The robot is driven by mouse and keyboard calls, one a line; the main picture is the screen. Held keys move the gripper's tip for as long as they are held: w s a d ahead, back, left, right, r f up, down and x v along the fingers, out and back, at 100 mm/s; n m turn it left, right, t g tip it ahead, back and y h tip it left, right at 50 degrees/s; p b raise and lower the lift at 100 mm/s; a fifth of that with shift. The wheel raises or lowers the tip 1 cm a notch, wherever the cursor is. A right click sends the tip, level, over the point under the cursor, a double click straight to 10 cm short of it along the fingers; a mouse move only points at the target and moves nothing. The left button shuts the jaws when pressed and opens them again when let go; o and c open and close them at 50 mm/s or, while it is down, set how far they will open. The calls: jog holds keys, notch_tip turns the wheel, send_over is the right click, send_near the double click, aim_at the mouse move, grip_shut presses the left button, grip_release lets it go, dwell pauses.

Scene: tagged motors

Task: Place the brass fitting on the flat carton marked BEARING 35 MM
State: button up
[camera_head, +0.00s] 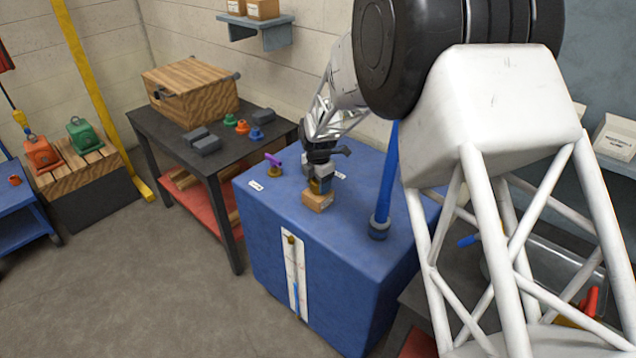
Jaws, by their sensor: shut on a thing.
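My gripper (318,182) is over the top of the blue block and points down. It is shut on a small brass-coloured piece, the brass fitting (315,187), mostly hidden between the fingers. Directly below is a small brown carton (318,203) on the blue block. The fitting is at or just above the carton's top; I cannot tell whether they touch. No marking on the carton is readable from here.
A purple-handled brass valve (274,165) stands left of the gripper on the blue block (350,268). A blue upright post (385,185) rises to the right. A dark table (170,135) with a wooden chest (190,92) and small coloured parts stands behind left.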

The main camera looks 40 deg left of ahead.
jog(key=shift+f, duration=0.1)
jog(key=o, duration=1.2)
jog(key=shift+r, duration=6.15)
